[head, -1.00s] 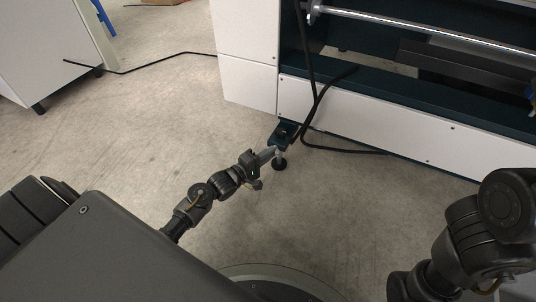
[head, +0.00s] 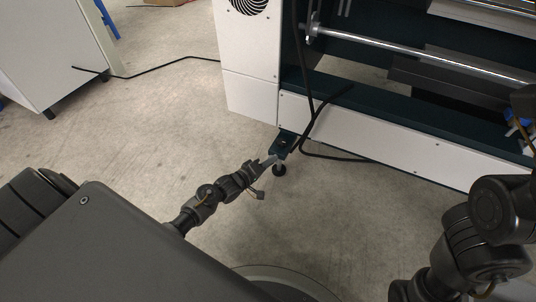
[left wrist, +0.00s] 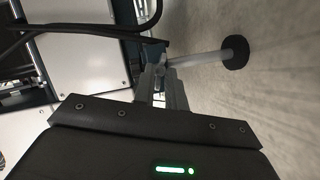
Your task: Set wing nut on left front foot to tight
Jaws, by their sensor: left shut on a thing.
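The left front foot is a threaded stem with a round black pad (head: 279,170), under a dark bracket (head: 286,141) at the machine's corner. In the left wrist view the pale stem (left wrist: 203,58) lies sideways, with its black pad (left wrist: 236,52) at the right. My left gripper (head: 271,161) reaches the stem just below the bracket. In the left wrist view its fingers (left wrist: 160,85) are shut on the small grey wing nut (left wrist: 157,71), which they mostly hide. My right arm shows at the lower right of the head view, but its gripper is out of sight.
The white and dark green machine (head: 370,130) stands behind the foot. A black cable (head: 303,130) hangs down close to the bracket and runs along the floor. A white cabinet (head: 50,55) stands at the far left. The floor (head: 170,125) left of the foot is clear.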

